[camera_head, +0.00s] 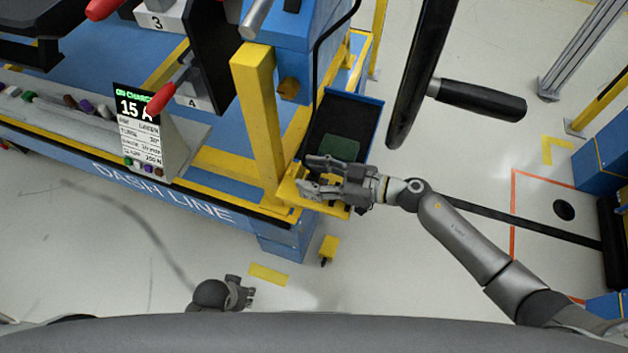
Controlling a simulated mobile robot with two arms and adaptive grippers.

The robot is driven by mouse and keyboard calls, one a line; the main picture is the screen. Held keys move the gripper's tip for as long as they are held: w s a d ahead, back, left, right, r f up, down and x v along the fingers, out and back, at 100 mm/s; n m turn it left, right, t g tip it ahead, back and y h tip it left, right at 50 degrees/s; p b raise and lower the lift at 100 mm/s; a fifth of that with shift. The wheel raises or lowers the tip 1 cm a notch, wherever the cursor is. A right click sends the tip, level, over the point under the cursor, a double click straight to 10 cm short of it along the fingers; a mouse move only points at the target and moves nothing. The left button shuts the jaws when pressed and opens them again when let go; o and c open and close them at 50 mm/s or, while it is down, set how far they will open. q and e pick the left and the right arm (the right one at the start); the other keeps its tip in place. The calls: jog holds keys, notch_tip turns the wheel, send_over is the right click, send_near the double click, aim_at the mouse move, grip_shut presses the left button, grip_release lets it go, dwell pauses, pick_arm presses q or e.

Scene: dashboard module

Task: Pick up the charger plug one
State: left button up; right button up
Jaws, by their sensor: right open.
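I cannot pick out with certainty which item is charger plug one. A sign reading "15 A" (137,108) stands on the dash line station, left of centre. My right gripper (305,175) is open, its fingers pointing left, above a yellow bracket (333,206) at the station's corner. It partly covers the front of a black tray (345,113) with a dark green patch; whether anything is between its fingers is unclear. My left gripper (246,292) is low at the bottom, clear of the station; its finger opening is too small to judge.
Red-handled tools (161,99) stand near plates numbered 3 and 4. A yellow post (258,125) rises left of my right gripper. A black wheel-like rim with a handle (480,99) hangs above right. A small yellow block (328,248) is below the station's corner. The floor in front is open.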

jog(key=shift+c, duration=0.5)
jog(key=c, duration=1)
grip_shut()
jog(key=shift+r, duration=0.15)
